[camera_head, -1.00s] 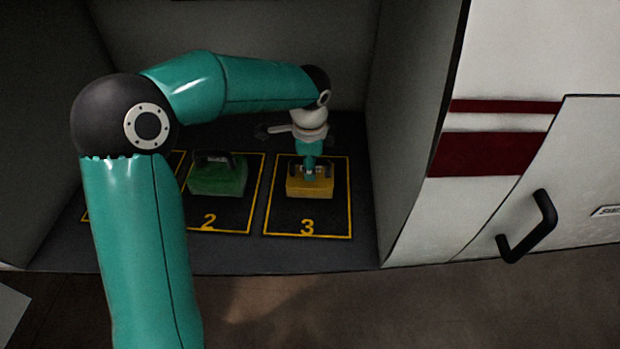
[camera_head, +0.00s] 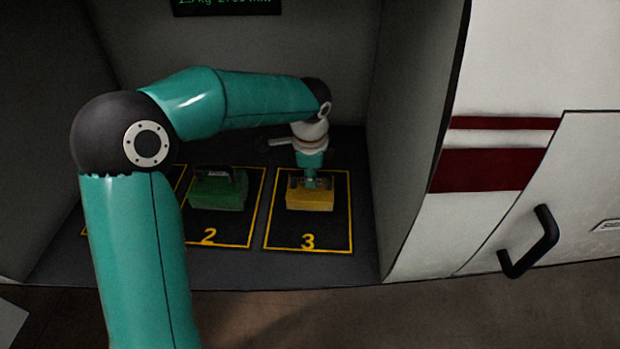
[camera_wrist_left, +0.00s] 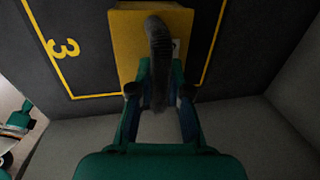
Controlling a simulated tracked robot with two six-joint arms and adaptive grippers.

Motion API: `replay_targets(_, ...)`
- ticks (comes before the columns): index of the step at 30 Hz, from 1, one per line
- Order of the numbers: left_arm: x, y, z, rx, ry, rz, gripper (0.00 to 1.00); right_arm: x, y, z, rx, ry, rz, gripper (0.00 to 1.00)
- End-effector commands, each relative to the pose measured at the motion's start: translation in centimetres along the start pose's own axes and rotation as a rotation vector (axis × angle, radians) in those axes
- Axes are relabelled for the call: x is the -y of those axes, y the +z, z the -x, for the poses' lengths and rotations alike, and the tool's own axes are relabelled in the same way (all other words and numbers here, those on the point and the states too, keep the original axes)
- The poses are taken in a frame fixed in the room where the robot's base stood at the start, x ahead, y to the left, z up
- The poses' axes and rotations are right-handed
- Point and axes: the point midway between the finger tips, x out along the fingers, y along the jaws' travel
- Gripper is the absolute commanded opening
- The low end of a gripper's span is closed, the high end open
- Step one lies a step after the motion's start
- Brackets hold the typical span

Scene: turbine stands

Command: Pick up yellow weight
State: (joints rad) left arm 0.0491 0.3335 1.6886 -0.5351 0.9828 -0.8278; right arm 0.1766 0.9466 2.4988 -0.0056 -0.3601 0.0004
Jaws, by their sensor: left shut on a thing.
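The yellow weight (camera_head: 310,199) is a block with a dark handle on top, in the area marked 3 inside the grey bay. It also shows at the top of the left wrist view (camera_wrist_left: 128,45), with the dark handle (camera_wrist_left: 158,40) running toward the gripper. My left gripper (camera_head: 311,183) comes down on the weight from above. In the left wrist view its fingers (camera_wrist_left: 158,92) are shut on the handle. I cannot tell whether the weight is clear of the floor. My right gripper is not in view.
A green weight (camera_head: 218,190) stands in area 2, left of the yellow one. The bay's right wall (camera_head: 412,140) is close to area 3. A dark display (camera_head: 228,5) shows at the top. A black door handle (camera_head: 530,242) sticks out at the right.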

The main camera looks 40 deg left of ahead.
Motion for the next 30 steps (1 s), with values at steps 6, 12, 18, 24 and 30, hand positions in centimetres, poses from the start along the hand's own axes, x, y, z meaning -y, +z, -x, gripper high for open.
replay_targets(6, 0.6, -0.1, 2.6, -0.005, -0.006, 0.001, 0.0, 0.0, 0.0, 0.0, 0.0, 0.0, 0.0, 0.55)
replay_targets(12, 1.6, -0.2, 7.2, -0.006, -0.008, 0.0, 0.0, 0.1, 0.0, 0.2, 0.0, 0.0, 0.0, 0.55)
replay_targets(18, 2.6, -0.2, 12.7, -0.005, -0.007, 0.0, 0.0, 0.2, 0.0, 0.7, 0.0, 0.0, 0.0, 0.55)
replay_targets(24, 3.4, -0.1, 16.8, -0.005, -0.005, 0.0, 0.0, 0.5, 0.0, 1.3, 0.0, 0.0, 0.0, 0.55)
replay_targets(30, 3.7, -0.1, 18.7, -0.003, -0.003, -0.001, 0.0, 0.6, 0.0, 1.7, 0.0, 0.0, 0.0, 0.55)
